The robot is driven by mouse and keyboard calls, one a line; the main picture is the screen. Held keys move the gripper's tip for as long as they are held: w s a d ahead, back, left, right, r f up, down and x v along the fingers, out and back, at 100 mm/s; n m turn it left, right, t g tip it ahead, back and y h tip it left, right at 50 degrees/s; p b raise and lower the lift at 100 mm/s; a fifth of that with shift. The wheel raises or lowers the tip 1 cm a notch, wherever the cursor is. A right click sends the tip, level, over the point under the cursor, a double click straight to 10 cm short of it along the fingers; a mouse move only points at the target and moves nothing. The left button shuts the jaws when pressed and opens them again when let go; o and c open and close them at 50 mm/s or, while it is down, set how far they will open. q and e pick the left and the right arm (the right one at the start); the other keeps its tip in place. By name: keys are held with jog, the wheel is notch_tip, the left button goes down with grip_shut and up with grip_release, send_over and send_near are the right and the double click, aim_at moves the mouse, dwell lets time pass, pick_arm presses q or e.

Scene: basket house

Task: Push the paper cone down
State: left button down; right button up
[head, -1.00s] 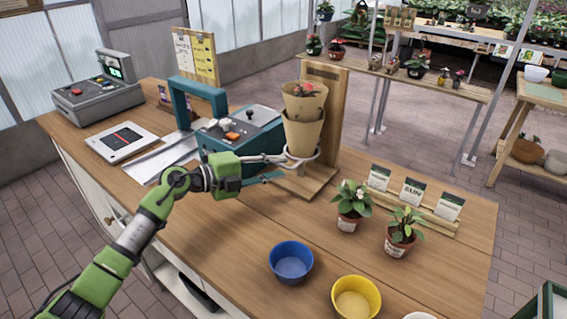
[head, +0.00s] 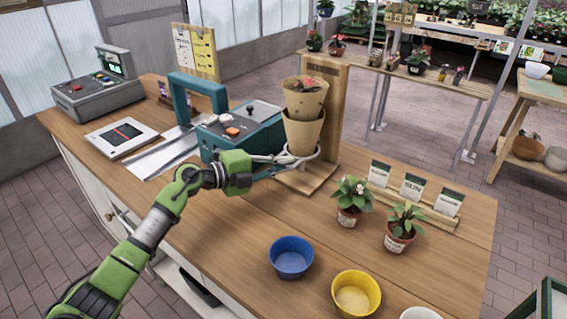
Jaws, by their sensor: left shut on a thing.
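A brown paper cone (head: 303,133) stands upright in a white ring holder (head: 312,157) with a wooden back post and base. A second tan paper sleeve (head: 303,102) with a red-flowered plant (head: 307,84) in it sits in the cone's mouth and sticks up well above its rim. My left gripper (head: 278,163) is low at the cone's left side, by the ring, with its fingers close together. It is shut on the cone's lower part, though the contact is small and partly hidden. My right gripper is out of view.
A teal sealing machine (head: 240,130) stands just left of the holder, with a flat scale (head: 121,137) and a grey register (head: 97,92) beyond. Two potted plants (head: 350,198) (head: 404,228), a blue bowl (head: 291,257) and a yellow bowl (head: 356,293) are at front right.

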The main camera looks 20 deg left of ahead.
pick_arm(q)
notch_tip(320, 180, down, 3)
jog(key=shift+f+b, duration=0.2)
jog(key=shift+b, duration=0.25)
jog(key=shift+r, duration=0.1)
jog(key=c, duration=2.2)
grip_release()
jog(key=shift+d, duration=0.1)
jog(key=shift+r, duration=0.1)
jog(key=v, duration=1.2)
jog(key=shift+r, duration=0.1)
